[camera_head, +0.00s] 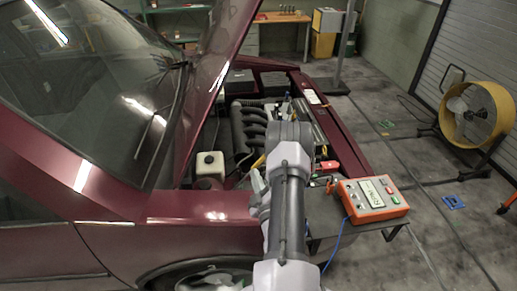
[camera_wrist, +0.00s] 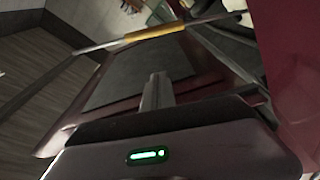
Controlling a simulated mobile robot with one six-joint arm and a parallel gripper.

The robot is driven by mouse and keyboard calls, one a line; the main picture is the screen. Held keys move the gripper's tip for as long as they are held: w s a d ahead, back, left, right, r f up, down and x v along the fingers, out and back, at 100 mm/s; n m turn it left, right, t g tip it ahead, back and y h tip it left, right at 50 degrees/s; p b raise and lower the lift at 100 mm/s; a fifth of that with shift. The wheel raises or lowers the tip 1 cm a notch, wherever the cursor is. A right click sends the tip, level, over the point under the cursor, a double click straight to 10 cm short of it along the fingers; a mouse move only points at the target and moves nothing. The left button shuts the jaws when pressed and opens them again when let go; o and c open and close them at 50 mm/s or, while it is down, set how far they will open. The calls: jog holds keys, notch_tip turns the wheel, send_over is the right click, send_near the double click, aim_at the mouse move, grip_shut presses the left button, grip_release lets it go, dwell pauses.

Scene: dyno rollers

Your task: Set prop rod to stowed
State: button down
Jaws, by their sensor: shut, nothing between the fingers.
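The prop rod, a thin grey rod with a yellow sleeve (camera_wrist: 155,33), crosses the top of the wrist view at a slant. Behind it is a dark panel with a maroon border, which looks like the hood underside. My gripper (camera_wrist: 158,77) is shut and empty, its fingers pointing toward the rod with a visible gap below the yellow sleeve. In the head view the maroon hood (camera_head: 215,62) stands raised over the engine bay. My arm covers part of the bay there, and I cannot make out the fingertips or the rod clearly.
An orange handheld device (camera_head: 372,199) rests on a small dark shelf at the car's front corner. A yellow fan (camera_head: 478,113) stands at right.

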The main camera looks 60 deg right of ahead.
aim_at(258, 162)
jog(key=f+x, duration=0.1)
jog(key=x, duration=0.9)
jog(key=s+f, duration=0.1)
jog(key=s+d, duration=0.1)
jog(key=s, duration=0.1)
jog(key=shift+s+d+f+g, duration=0.1)
jog(key=shift+d+f+g, duration=0.1)
jog(key=shift+f+g, duration=0.15)
jog(key=s+d+f+m+b, duration=0.3)
jog(key=s+d+f+b, duration=0.1)
jog(key=s+f+b, duration=0.1)
jog(key=shift+d+f+m+h, duration=0.15)
jog(key=shift+f+m+h, duration=0.25)
jog(key=shift+f, duration=0.1)
jog(key=shift+r, duration=0.15)
